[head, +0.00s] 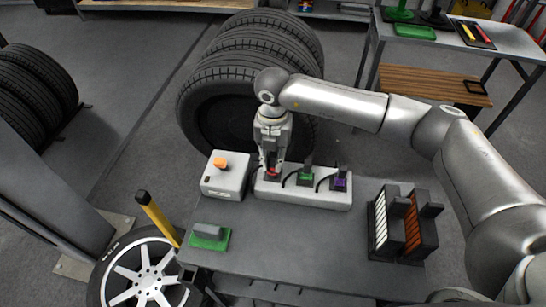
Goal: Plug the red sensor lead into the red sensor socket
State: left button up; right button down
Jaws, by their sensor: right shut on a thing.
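A long light-grey socket block (325,199) lies on the grey workbench, with red, green and purple stations along it. My right gripper (272,172) points down over the left end of this block. It is shut on the red sensor lead (272,170), of which only a little red shows between the fingers. The red sensor socket is hidden under the fingers, so I cannot tell whether the lead is seated in it or just above it. A green plug (305,178) and a purple plug (340,183) stand at the other stations with black cables. My left gripper is not in view.
A grey box with an orange knob (221,162) stands close left of the block. A green pad with a grey piece (209,236) lies front left. Black racks with white and orange strips (402,225) stand right. Tyres (222,95) are stacked behind. The bench front is clear.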

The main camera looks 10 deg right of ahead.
jog(key=shift+r, duration=0.4)
jog(key=shift+r+p, duration=1.15)
jog(key=shift+r, duration=0.8)
